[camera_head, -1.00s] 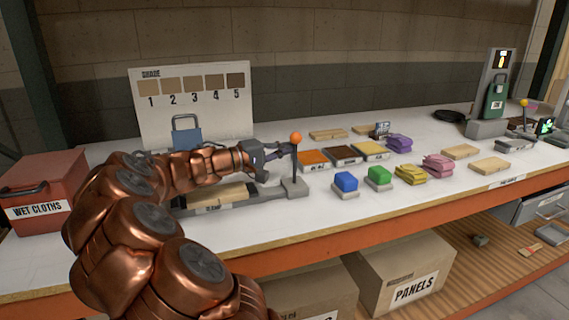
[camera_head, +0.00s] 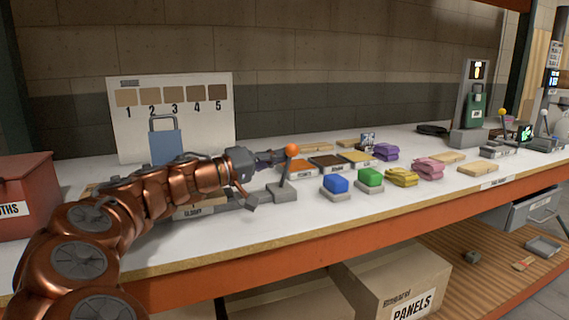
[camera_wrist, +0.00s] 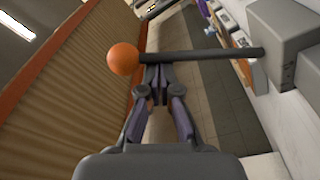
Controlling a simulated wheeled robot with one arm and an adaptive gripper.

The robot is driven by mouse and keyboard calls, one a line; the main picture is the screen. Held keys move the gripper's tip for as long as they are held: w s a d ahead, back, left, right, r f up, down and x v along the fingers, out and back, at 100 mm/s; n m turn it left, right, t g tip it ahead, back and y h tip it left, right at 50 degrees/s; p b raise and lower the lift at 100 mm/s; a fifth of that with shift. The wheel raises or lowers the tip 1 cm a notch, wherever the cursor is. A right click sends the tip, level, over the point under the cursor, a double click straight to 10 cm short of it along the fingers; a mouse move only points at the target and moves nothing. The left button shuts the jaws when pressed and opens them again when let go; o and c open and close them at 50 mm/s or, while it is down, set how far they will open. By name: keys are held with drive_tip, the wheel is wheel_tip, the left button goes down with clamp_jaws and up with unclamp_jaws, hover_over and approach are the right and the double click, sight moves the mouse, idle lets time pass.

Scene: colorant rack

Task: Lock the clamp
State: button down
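The clamp has a grey block base (camera_head: 282,194) at the front of the bench and a dark lever with an orange ball knob (camera_head: 291,150). The lever stands nearly upright, leaning slightly right in the head view. In the wrist view the lever (camera_wrist: 205,56) runs across from the orange ball to the grey block (camera_wrist: 283,40). My gripper (camera_wrist: 156,72) has its fingertips together just at the lever, close to the ball. I cannot tell whether they touch it. In the head view my gripper (camera_head: 275,158) is left of the lever.
A shade board (camera_head: 172,115) stands behind my arm. A red bin (camera_head: 25,200) is at the left. The bench's front edge is close below the clamp.

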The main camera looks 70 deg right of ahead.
drive_tip(key=shift+s+a+f, duration=0.1)
drive_tip(key=shift+s, duration=0.05)
idle(0.3)
drive_tip(key=b+v, duration=0.1)
drive_tip(key=v, duration=0.9)
idle(0.5)
